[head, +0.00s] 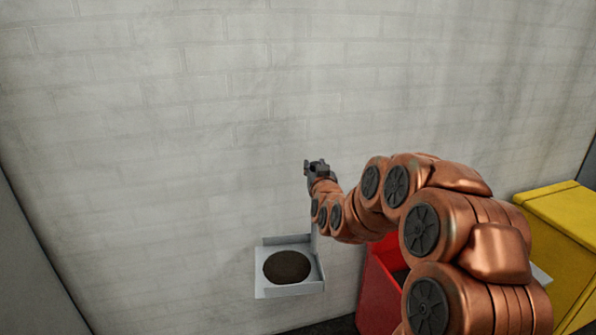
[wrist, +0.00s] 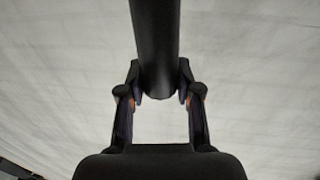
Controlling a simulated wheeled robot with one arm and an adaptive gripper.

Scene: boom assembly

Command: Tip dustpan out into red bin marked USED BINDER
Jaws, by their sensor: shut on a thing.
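The dustpan (head: 264,288) is a light grey pan holding a round dark brown pile (head: 287,266). In the head view it hangs below my gripper (head: 316,167), left of the red bin, and looks roughly level. A thin grey upright part (head: 314,238) rises from its right side toward my gripper. In the wrist view my gripper (wrist: 160,95) is shut on a thick dark handle (wrist: 156,40). The red bin (head: 374,290) stands at the lower right, partly hidden behind my copper arm. No marking on it can be read.
A yellow bin (head: 556,225) stands right of the red bin. A pale brick wall (head: 180,130) fills the background close behind my gripper. A grey panel (head: 25,270) stands at the left edge. The space left of the dustpan is clear.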

